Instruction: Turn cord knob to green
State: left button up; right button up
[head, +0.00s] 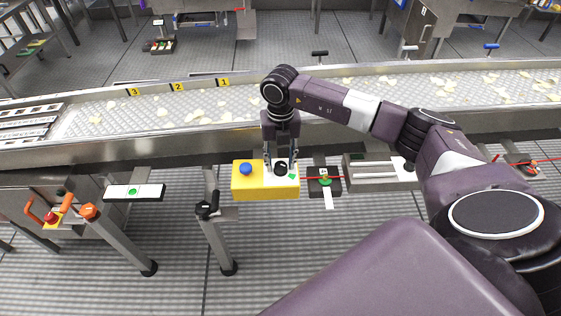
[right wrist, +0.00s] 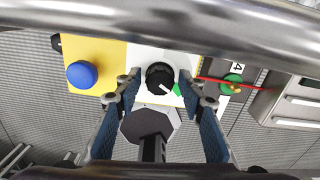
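The black knob (head: 281,170) sits on the white half of a yellow control box (head: 240,187) below the conveyor. In the right wrist view the knob (right wrist: 159,75) shows a white pointer aimed toward the lower right, close to a green mark (right wrist: 177,90). The green mark (head: 292,176) also shows in the head view, right of the knob. My right gripper (head: 282,166) points down over the knob. In the right wrist view its two fingers (right wrist: 159,82) stand on either side of the knob, with small gaps visible. My left gripper is not in view.
A blue button (head: 245,169) is left of the knob on the box. A green knob (head: 325,182) and a red cord (head: 318,178) are to the right. A conveyor (head: 180,106) with scattered chips runs behind. A metal rail crosses the top of the right wrist view.

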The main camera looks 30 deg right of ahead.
aim_at(280, 164)
dwell(0.3)
notch_tip(280, 164, up, 12)
jog(key=shift+f, duration=0.1)
dwell(0.3)
dwell(0.4)
